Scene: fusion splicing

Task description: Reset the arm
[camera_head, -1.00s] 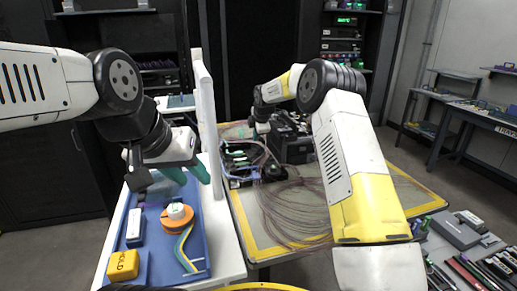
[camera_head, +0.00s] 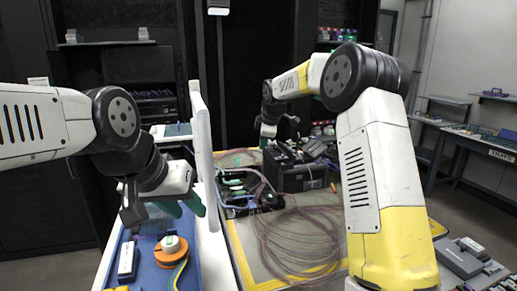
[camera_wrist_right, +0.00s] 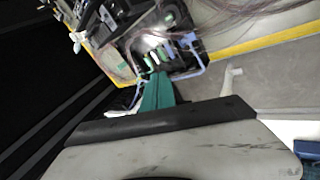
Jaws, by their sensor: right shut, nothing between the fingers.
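My left gripper (camera_head: 183,206) hangs above the blue tray at the left in the head view. Its two teal fingers are apart, with nothing seen between them. My right gripper (camera_head: 267,133) is at the back of the work table in the head view, left of the black splicing machine (camera_head: 296,171). Its teal fingers (camera_wrist_right: 158,92) are together and empty in the right wrist view. They point toward the black and blue fixture, which also shows in the head view (camera_head: 245,190). Whether they touch it cannot be told.
The blue tray (camera_head: 210,262) holds an orange spool (camera_head: 171,250) and a white-and-blue box (camera_head: 127,261). A tall white panel (camera_head: 203,150) stands between tray and work table. Loose fibre loops (camera_head: 295,235) cover the table's middle. Tools lie at the lower right.

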